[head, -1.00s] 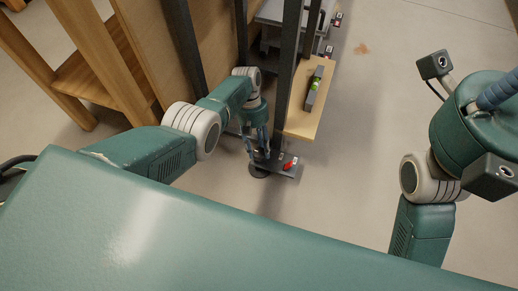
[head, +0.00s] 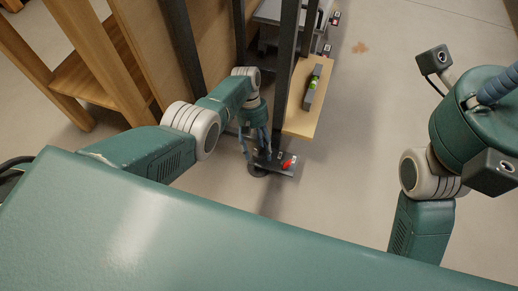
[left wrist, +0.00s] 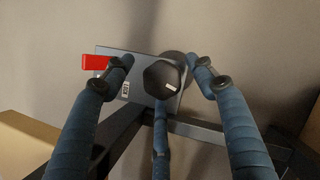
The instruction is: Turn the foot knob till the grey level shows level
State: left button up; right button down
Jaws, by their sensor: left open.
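In the head view the plate (head: 279,168) lies low by the rack's near leg. My left gripper (head: 257,151) hangs over the knob, fingers spread. In the left wrist view the open fingers (left wrist: 163,82) stand on either side of the knob, with no clear contact. The grey level (head: 312,88) with its green vial lies on a wooden board; its bubble is too small to read.
Dark upright posts (head: 286,70) stand close beside my left arm. The wooden board (head: 301,122) juts out above the foot plate. A wooden shelf unit (head: 85,82) stands at the left. The floor to the right is clear.

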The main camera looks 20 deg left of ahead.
pick_arm(q)
jog(key=v, duration=1.1)
jog(key=shift+r, duration=0.4)
jog(key=shift+w+a, duration=0.1)
